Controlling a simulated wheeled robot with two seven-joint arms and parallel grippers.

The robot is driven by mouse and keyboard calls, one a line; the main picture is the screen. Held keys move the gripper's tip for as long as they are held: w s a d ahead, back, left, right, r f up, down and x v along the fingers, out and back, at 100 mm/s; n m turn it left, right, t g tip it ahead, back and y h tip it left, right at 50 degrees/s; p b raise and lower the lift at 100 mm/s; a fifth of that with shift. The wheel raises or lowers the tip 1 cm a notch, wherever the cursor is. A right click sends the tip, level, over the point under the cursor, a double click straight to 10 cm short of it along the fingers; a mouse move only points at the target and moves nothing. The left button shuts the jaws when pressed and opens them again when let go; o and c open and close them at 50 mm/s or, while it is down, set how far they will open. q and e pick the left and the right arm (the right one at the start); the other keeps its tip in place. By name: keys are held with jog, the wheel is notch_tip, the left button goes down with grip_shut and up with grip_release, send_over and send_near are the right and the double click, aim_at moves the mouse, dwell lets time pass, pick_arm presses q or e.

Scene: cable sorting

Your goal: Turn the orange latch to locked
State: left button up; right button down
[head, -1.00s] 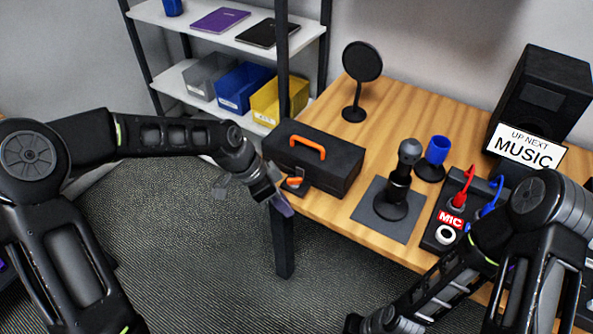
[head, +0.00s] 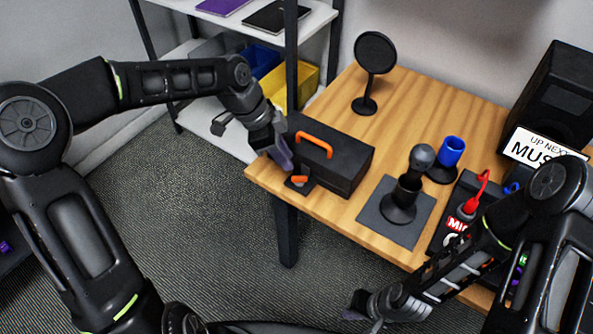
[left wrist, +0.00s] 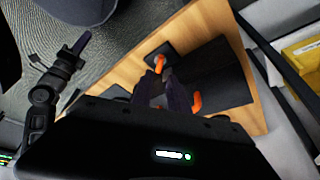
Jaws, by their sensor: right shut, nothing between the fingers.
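The orange latch (head: 299,179) sits on a dark plate at the near left end of the black toolbox (head: 345,165). It also shows in the left wrist view (left wrist: 159,62). The toolbox has an orange handle (head: 314,144) on its lid. My left gripper (head: 284,156) is just above and left of the latch, beside the box's left end; I see no clear contact. In the left wrist view its dark fingers (left wrist: 165,92) appear close together, their gap unclear. My right gripper (head: 368,308) is low at the table's front, shut and empty, away from the latch.
On the wooden table (head: 320,215) stand a round black disc on a stand (head: 375,55), a joystick-like device on a dark mat (head: 405,190), a blue cup (head: 451,152), and a MIC box with a red plug (head: 470,205). A shelf with a yellow bin (head: 300,85) is behind left.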

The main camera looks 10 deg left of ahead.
aim_at(299, 176)
pick_arm(q)
jog(key=x, duration=0.7)
grip_shut()
dwell(0.4)
